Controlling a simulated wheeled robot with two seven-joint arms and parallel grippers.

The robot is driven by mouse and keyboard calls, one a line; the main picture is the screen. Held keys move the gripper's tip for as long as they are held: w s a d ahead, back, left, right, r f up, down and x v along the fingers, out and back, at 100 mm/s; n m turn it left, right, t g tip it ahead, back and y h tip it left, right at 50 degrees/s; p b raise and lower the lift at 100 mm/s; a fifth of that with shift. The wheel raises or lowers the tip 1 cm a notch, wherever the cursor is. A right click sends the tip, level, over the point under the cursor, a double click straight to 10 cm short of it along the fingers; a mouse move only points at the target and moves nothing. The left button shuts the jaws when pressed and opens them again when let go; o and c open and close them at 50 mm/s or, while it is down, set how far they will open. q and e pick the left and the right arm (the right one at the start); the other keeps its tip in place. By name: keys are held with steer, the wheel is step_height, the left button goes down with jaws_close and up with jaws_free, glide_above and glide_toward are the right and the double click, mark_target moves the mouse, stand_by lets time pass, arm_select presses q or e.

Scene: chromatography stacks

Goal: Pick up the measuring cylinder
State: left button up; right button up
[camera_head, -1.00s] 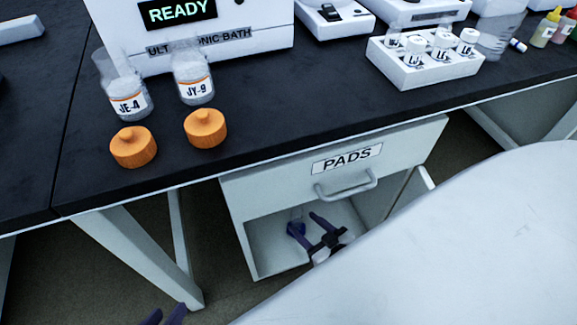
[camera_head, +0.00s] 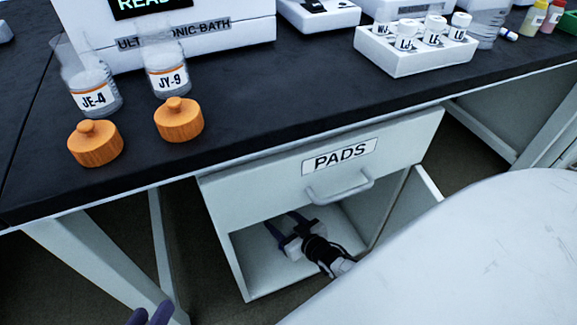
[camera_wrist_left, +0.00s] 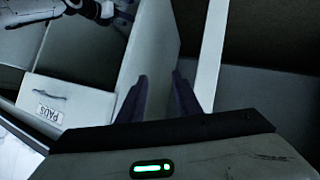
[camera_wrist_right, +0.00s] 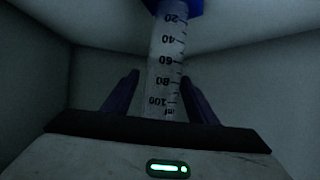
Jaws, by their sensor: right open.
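The measuring cylinder (camera_wrist_right: 166,62) is clear with black graduations up to 100 and a blue base at the top of the right wrist view. It is inside the open compartment under the PADS drawer. My right gripper (camera_wrist_right: 160,80) is open, with one finger on each side of the cylinder and gaps visible. In the head view my right gripper (camera_head: 284,224) is inside the compartment, and I cannot make out the cylinder there. My left gripper (camera_head: 150,314) is at the bottom left edge, below the bench. In the left wrist view its fingers (camera_wrist_left: 160,78) are apart and empty.
The compartment (camera_head: 240,265) has close side walls, and the PADS drawer (camera_head: 300,165) with its handle is just above. On the bench (camera_head: 270,115) stand two labelled bottles, two orange caps (camera_head: 95,144), an ultrasonic bath and a white vial rack (camera_head: 410,60).

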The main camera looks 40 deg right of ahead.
steer(key=shift+c, duration=0.5)
jaws_close()
steer(key=shift+r, duration=0.1)
